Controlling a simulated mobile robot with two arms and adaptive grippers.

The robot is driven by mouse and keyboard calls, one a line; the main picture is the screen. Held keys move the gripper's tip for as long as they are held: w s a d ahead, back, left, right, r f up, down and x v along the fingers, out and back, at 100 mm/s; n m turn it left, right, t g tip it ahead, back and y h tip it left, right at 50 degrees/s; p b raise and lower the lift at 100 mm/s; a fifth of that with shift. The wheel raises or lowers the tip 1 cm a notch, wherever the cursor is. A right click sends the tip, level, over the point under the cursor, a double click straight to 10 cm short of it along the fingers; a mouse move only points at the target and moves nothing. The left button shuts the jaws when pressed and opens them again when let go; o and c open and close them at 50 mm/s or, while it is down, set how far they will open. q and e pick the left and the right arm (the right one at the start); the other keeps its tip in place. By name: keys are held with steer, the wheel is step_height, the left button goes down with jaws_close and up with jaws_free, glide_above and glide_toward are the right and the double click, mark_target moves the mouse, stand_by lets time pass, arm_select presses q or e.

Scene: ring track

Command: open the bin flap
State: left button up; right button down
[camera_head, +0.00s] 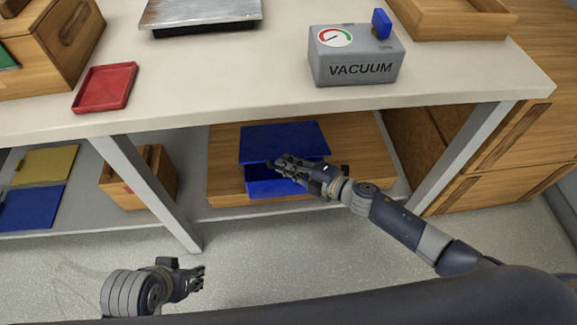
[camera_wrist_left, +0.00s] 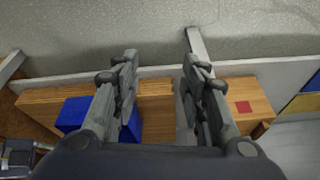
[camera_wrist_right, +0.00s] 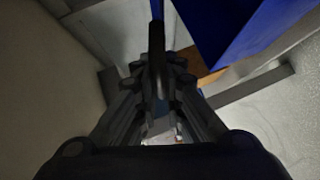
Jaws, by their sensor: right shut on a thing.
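The blue bin (camera_head: 262,187) stands on the wooden lower shelf under the table. Its blue flap (camera_head: 285,138) is raised at a tilt, with a gap to the bin below. My right gripper (camera_head: 284,164) is at the flap's front edge. In the right wrist view its fingers (camera_wrist_right: 158,68) are shut on the flap, seen as a thin dark-blue strip (camera_wrist_right: 157,12). My left gripper (camera_head: 198,279) is low in front of the shelf, away from the bin. Its fingers stand apart and empty in the left wrist view (camera_wrist_left: 160,65), where the blue bin (camera_wrist_left: 74,113) also shows.
A grey vacuum box (camera_head: 356,66) and a red tray (camera_head: 105,88) stand on the table top (camera_head: 230,90) above. A table leg (camera_head: 150,190) stands left of the bin. A wooden box (camera_head: 150,190) is on the lower shelf. Clear floor (camera_head: 300,235) lies in front.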

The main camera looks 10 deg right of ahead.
steer(key=w+r+p, duration=0.2)
steer(key=r, duration=0.1)
steer(key=w+r+p, duration=0.1)
steer(key=r+p, duration=0.1)
steer(key=shift+d+r, duration=0.15)
steer(key=shift+r, duration=0.05)
arm_select(q)
step_height(320, 180, down, 14)
steer(key=g, duration=0.1)
steer(key=shift+s, duration=0.45)
arm_select(e)
steer(key=shift+w+r, duration=0.2)
steer(key=shift+r, duration=0.05)
steer(key=c, duration=1.7)
jaws_free()
steer(key=shift+f, duration=0.1)
steer(key=shift+s, duration=0.15)
steer(key=v, duration=1.2)
